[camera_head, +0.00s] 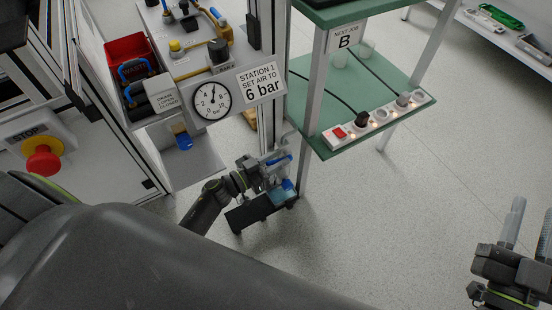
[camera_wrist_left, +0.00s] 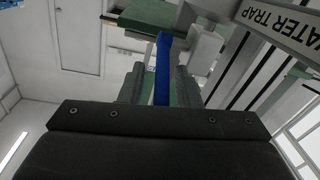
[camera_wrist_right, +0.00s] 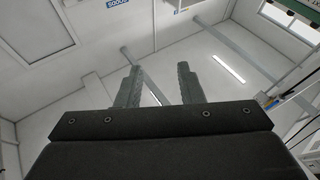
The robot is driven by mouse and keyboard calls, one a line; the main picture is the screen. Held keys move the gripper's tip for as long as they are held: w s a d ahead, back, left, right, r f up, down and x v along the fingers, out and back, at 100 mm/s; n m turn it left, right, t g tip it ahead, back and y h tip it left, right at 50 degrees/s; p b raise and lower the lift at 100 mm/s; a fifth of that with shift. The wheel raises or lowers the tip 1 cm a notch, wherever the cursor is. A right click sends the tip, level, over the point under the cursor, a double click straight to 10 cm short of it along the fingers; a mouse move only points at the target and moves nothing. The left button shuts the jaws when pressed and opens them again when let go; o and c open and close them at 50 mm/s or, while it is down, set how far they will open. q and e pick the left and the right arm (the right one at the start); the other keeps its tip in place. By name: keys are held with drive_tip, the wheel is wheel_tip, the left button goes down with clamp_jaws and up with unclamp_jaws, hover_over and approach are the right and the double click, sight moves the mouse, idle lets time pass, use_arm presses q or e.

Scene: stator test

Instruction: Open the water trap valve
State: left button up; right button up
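The water trap valve has a blue lever handle (camera_head: 280,160), low on the station's post in the head view. In the left wrist view the blue handle (camera_wrist_left: 161,70) stands between my two left fingertips, with little or no gap on either side. My left gripper (camera_head: 272,168) appears shut on it. A white label reading WATER TRAP (camera_wrist_left: 290,35) shows at the right of the left wrist view. The valve body is mostly hidden. My right gripper (camera_wrist_right: 160,88) is open and empty, away from the station; it also shows at the head view's lower right (camera_head: 530,240).
A green shelf with a power strip (camera_head: 375,120) is to the right. The pressure gauge (camera_head: 212,99) and red bin (camera_head: 130,52) are above left. Open floor lies between the shelf and my right arm.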

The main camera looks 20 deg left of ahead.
use_arm(q)
drive_tip(key=shift+a+f, duration=0.15)
